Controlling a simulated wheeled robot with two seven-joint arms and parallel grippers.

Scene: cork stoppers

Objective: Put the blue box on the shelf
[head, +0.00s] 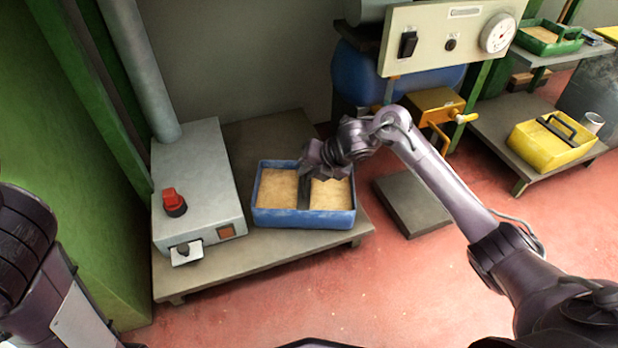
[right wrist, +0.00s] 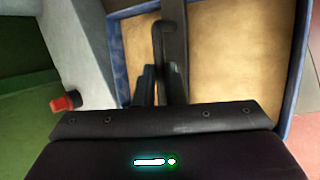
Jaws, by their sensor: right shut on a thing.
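The blue box (head: 300,218) sits on a low grey platform, filled with tan material and split by a dark central handle. Its blue rim also shows in the right wrist view (right wrist: 118,62). My right gripper (head: 308,178) reaches down over the middle of the box. In the right wrist view its fingers (right wrist: 160,88) are shut on the dark handle (right wrist: 172,35); the fingertips are partly hidden in the head view. The shelf unit at the right has a lower board (head: 488,118) and an upper board (head: 545,58). My left arm shows at the left edge; its gripper is out of view.
A grey machine housing (head: 195,185) with a red knob (head: 174,203) stands just left of the box. A yellow box (head: 545,150) and a cup (head: 592,122) are on the lower board, a green box (head: 545,40) on the upper. A yellow vise-like part (head: 435,103) lies between.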

